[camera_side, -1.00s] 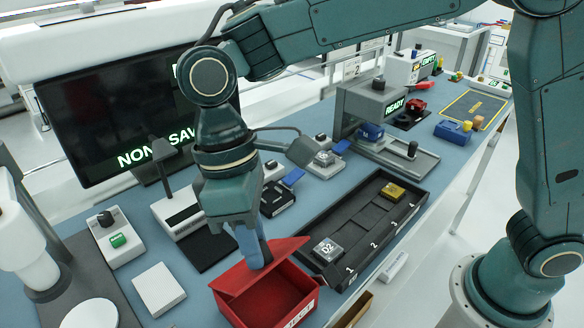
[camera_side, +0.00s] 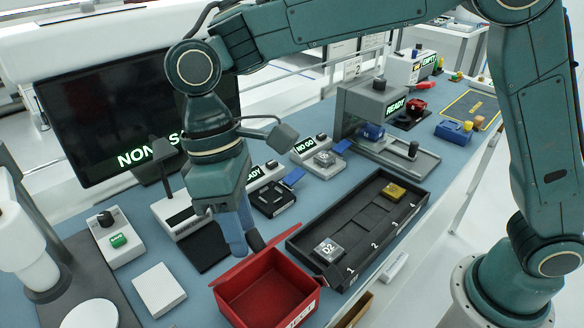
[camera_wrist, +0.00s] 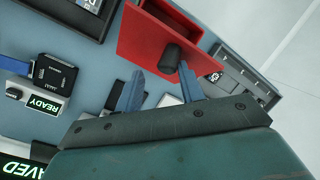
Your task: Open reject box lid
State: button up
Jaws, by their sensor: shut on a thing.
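The red reject box (camera_side: 262,292) stands at the near edge of the bench, with its inside in view and empty. Its red lid (camera_wrist: 138,42) stands up steeply on the box's rear left side, seen nearly edge-on in the side view. The dark knob (camera_side: 256,240) on the lid's outer face also shows in the wrist view (camera_wrist: 171,58). My gripper (camera_side: 244,246), with blue fingers, is behind the raised lid and shut on the knob. The fingertips (camera_wrist: 160,70) lie either side of the knob in the wrist view.
A black numbered tray (camera_side: 362,225) lies just right of the box, holding a D2 part (camera_side: 328,250) and a gold part (camera_side: 393,191). A white block (camera_side: 158,290) lies left. A monitor (camera_side: 110,125) stands behind my gripper.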

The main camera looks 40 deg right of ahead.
jog(key=shift+s+d, duration=0.25)
jog(key=shift+s+f, duration=0.1)
jog(key=shift+s, duration=0.6)
jog(key=shift+s+f+t, duration=1.4)
jog(key=shift+s+f, duration=1.65)
jog(key=shift+s, duration=0.2)
notch_tip(320, 180, up, 14)
jog(key=w+d+r+m+t+y, duration=0.1)
jog(key=d+m, duration=0.1)
jog(key=d, duration=0.5)
jog(key=w+d+r+m+t, duration=0.1)
jog(key=d, duration=0.6)
jog(key=s+d+f+m+t, duration=0.1)
jog(key=s+d+m, duration=0.1)
jog(key=d, duration=0.5)
jog(key=s+d+f+m+t, duration=0.2)
jog(key=s+d+m, duration=0.1)
jog(key=d, duration=0.3)
jog(key=shift+s+d+h, duration=0.3)
jog(key=shift+s+d, duration=0.1)
